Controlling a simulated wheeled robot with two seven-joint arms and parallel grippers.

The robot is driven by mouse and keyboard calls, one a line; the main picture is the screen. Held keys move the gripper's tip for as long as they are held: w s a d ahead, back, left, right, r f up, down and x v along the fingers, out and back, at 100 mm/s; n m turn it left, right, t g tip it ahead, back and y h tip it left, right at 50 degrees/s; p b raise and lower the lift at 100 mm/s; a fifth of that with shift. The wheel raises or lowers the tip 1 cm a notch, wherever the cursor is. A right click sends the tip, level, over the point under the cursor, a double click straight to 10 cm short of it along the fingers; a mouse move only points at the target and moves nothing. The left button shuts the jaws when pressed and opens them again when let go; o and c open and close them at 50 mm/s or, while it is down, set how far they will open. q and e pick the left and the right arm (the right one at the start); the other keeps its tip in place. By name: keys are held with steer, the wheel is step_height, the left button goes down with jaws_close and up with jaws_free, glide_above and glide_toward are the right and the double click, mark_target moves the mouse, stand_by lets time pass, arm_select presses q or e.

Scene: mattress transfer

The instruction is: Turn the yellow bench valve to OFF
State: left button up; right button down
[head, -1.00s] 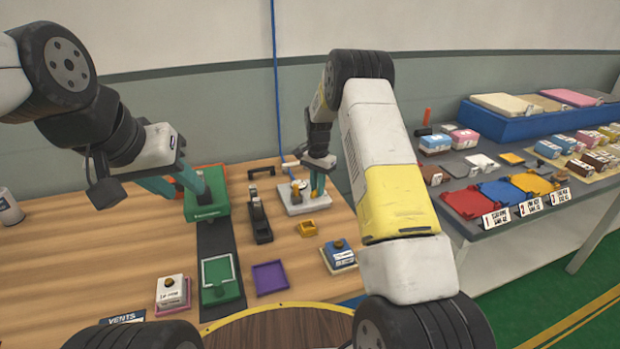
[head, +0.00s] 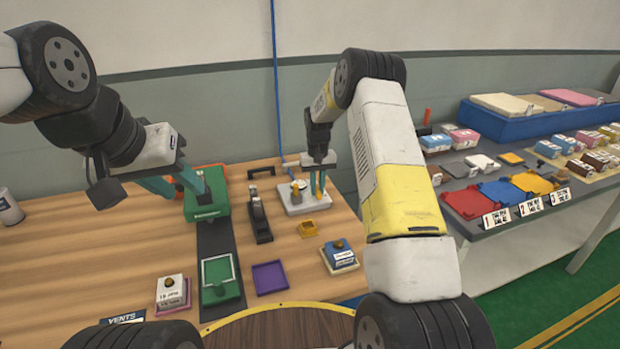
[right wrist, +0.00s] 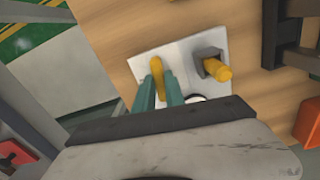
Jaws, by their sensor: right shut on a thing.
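The yellow bench valve handle (right wrist: 158,76) stands on a pale plate (right wrist: 137,64) in the right wrist view. The plate (head: 291,207) also shows at the back of the bench in the head view. My right gripper (right wrist: 160,92) has its teal fingers on either side of the yellow handle and is shut on it. In the head view my right gripper (head: 318,190) points down over the plate's right part. My left gripper (head: 182,188) has its teal fingers apart by the green box (head: 208,209); whether they touch it is unclear. Any OFF marking is not readable.
A second yellow knob (right wrist: 217,70) on a grey block stands beside the handle.

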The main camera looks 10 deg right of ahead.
steer(key=shift+r+n, duration=0.1)
steer(key=shift+n, duration=0.4)
stand_by(0.3)
steer(key=c, duration=1.4)
jaws_free()
steer(key=shift+r, duration=3.9)
